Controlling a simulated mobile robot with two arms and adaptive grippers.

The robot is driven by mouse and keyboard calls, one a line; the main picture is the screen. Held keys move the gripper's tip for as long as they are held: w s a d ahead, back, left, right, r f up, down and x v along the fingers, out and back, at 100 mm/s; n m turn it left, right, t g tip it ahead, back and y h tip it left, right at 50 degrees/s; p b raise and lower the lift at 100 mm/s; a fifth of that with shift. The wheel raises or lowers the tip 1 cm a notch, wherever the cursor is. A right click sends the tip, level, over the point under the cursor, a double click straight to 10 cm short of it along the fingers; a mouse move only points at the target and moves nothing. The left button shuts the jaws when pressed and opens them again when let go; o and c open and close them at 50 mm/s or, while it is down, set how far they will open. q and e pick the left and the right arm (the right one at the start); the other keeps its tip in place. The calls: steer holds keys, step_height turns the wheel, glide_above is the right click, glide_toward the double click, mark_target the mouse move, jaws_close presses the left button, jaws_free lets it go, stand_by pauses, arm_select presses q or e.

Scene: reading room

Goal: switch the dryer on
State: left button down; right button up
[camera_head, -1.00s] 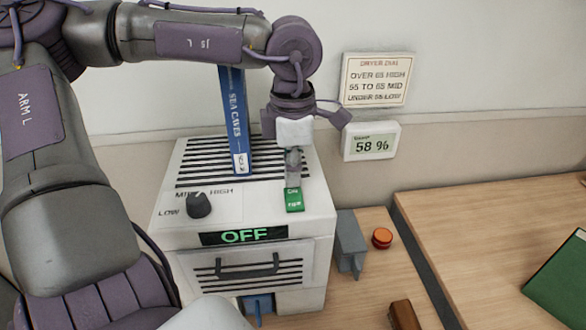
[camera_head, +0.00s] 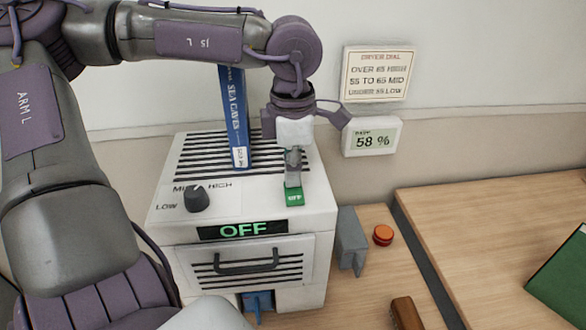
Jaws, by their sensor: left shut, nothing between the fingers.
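The dryer (camera_head: 265,213) is a white box with slots on its top and a front drawer with a dark handle. Its display (camera_head: 243,230) reads OFF in green. A green switch (camera_head: 295,198) sits on its top at the right. A dark dial knob (camera_head: 196,199) is at the top left, with LOW, MID and HIGH marked around it. My left gripper (camera_head: 293,172) is shut and empty, pointing down at the switch, with its fingertips at the switch's back part and covering some of it. Whether they touch cannot be told. My right gripper is not in view.
A blue book (camera_head: 234,115) stands upright on the dryer's slots, left of my gripper. A wall sign (camera_head: 379,74) gives dial settings; a meter (camera_head: 372,137) reads 58 %. A grey block (camera_head: 350,240), an orange button (camera_head: 383,235) and a brown object (camera_head: 405,312) are on the table.

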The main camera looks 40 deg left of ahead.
arm_select(q)
steer(key=shift+f, duration=0.2)
steer(key=shift+r, duration=0.1)
steer(key=shift+r+p, duration=2)
steer(key=shift+r, duration=1.45)
